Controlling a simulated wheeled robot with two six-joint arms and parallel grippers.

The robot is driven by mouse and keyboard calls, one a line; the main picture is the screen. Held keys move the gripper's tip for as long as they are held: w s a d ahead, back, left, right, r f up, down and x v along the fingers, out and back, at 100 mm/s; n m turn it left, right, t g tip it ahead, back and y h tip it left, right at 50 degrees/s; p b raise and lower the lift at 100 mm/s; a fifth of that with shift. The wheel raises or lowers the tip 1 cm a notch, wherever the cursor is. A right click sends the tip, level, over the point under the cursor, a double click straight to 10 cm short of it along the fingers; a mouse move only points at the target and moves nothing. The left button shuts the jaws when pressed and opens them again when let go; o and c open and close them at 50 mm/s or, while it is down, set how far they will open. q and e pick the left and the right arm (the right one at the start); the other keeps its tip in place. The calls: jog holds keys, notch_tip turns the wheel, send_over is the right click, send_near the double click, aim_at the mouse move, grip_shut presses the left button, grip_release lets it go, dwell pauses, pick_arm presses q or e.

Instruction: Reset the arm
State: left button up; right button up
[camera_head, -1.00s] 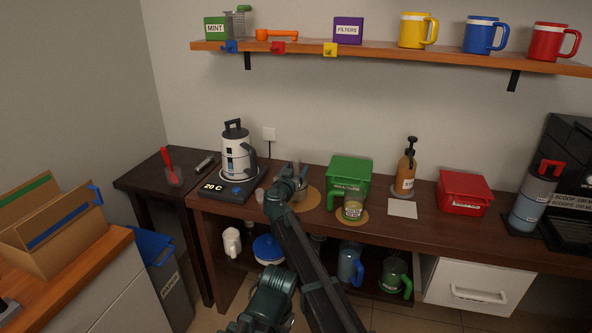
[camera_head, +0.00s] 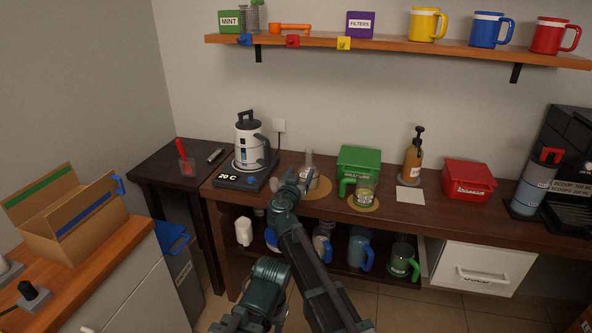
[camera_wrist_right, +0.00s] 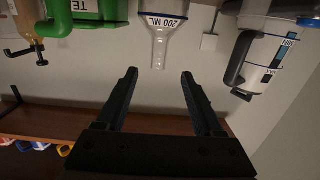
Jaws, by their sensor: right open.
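My right arm (camera_head: 310,260) reaches up from the bottom middle of the head view. Its wrist end is in front of the counter, and the gripper jaws are largely hidden there. In the right wrist view my right gripper (camera_wrist_right: 159,75) is open, with nothing between its fingers. Beyond the fingertips is a clear vessel (camera_wrist_right: 165,25) labelled 200 ML, with a narrow stem; that view looks upside down. In the head view a clear vessel (camera_head: 309,163) stands on a round cork mat (camera_head: 324,191), just beyond my wrist. My left gripper is not in view.
A kettle (camera_head: 248,140) stands on its base left of the vessel. A green box (camera_head: 359,160), a glass mug (camera_head: 366,188), a pump bottle (camera_head: 413,155) and a red box (camera_head: 468,180) line the counter to the right. Mugs stand on the lower shelf below my arm.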

jog(key=s+d+f+m+g+h, duration=0.2)
jog(key=s+d+f+g, duration=0.7)
jog(key=s+d+f, duration=0.6)
jog(key=s+a+f+n+g+y, duration=0.1)
jog(key=s+f+n+g+y, duration=0.15)
jog(key=s, duration=0.75)
jog(key=s+f+n+g+y, duration=0.2)
jog(key=s+f+g+y, duration=0.15)
jog(key=s, duration=0.65)
jog(key=s+a+r+n+p, duration=0.1)
jog(key=s+a+r+p, duration=0.1)
jog(key=r+p, duration=0.5)
jog(key=s+a+r+n+g+p, duration=0.1)
jog(key=s+a+r+n+p, duration=0.1)
jog(key=a+r+p, duration=0.3)
jog(key=s+a+r+n+g+p, duration=0.1)
jog(key=a+r+p, duration=0.3)
jog(key=r+p, duration=0.6)
jog(key=shift+s+a+r+p, duration=0.2)
jog(key=shift+s+r+p, duration=0.15)
jog(key=shift+s+r, duration=0.1)
